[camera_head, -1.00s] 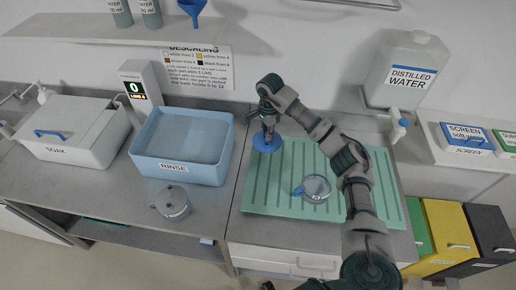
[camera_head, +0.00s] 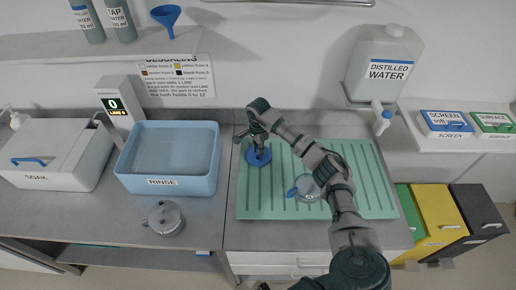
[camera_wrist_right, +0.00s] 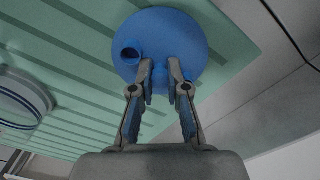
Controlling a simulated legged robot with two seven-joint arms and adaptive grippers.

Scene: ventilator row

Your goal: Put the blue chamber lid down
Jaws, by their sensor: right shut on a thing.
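The blue chamber lid (camera_head: 258,158) is a round disc at the back left of the green ribbed mat (camera_head: 285,208). My right gripper (camera_head: 257,146) is above it and shut on its raised middle part. In the right wrist view the lid (camera_wrist_right: 172,28) lies flat between and beyond the fingertips (camera_wrist_right: 160,80), with a short blue tube on its left part. The lid is on or just above the mat; I cannot tell which. A clear round chamber (camera_head: 304,188) with a blue rim stands on the mat, partly behind my right forearm. My left gripper is not in view.
A blue rinse tub (camera_head: 166,185) and a grey lidded pot (camera_head: 164,218) stand left of the mat. The white soak box (camera_head: 45,165) is farther left. A distilled water canister (camera_head: 383,52) stands at the back right. The mat's front left is clear.

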